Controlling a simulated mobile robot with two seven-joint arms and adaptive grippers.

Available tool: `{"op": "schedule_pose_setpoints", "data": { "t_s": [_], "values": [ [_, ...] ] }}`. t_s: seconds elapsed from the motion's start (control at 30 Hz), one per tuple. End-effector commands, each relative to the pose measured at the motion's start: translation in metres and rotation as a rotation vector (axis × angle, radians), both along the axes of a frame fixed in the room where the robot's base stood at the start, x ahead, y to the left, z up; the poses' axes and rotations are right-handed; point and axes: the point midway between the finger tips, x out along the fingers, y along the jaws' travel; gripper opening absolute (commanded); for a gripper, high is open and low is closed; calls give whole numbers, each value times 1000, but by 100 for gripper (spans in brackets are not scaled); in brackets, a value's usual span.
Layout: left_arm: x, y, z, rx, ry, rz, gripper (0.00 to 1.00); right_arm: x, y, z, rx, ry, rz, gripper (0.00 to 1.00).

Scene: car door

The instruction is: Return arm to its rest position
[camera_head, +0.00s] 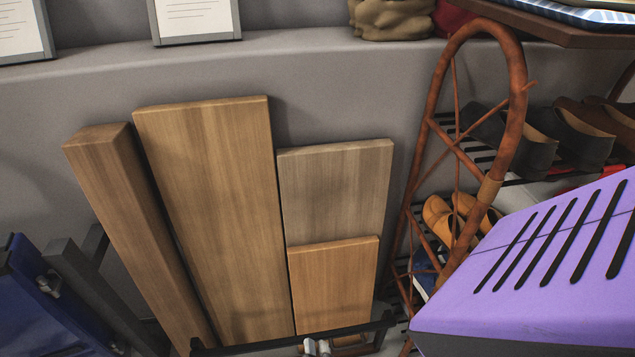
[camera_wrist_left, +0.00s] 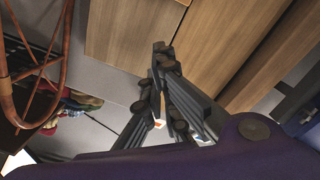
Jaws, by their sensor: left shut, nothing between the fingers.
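My left gripper (camera_wrist_left: 163,75) shows in the left wrist view as dark grey linked fingers with round joints. Its fingers are drawn together with nothing held between them. Wooden boards fill the top of that view behind the fingers, and the gripper appears apart from them. My right gripper is in neither view.
Wooden boards (camera_head: 215,200) lean against a grey wall in a dark rack (camera_head: 270,343). To the right stands a shoe rack with a rust-brown curved frame (camera_head: 437,95) and several shoes (camera_head: 582,138). A blue object (camera_head: 45,300) sits at lower left.

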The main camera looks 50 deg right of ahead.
Motion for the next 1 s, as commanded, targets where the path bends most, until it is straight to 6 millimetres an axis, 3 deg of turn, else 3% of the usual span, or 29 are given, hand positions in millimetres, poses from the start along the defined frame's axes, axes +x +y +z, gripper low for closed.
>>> {"op": "schedule_pose_setpoints", "data": {
  "t_s": [0.43,0.5,0.57,0.73,0.9,1.0],
  "values": [
    [-8,-3,-5,23,25,-37,0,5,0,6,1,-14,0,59],
    [2,9,-11,84,37,-52,0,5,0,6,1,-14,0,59],
    [9,39,-30,172,79,-37,0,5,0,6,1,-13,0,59],
    [-1,152,-87,411,245,48,0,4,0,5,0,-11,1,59],
    [-42,269,-125,621,413,140,0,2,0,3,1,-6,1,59],
    [-74,330,-136,723,498,187,0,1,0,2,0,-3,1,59]
  ]
}}
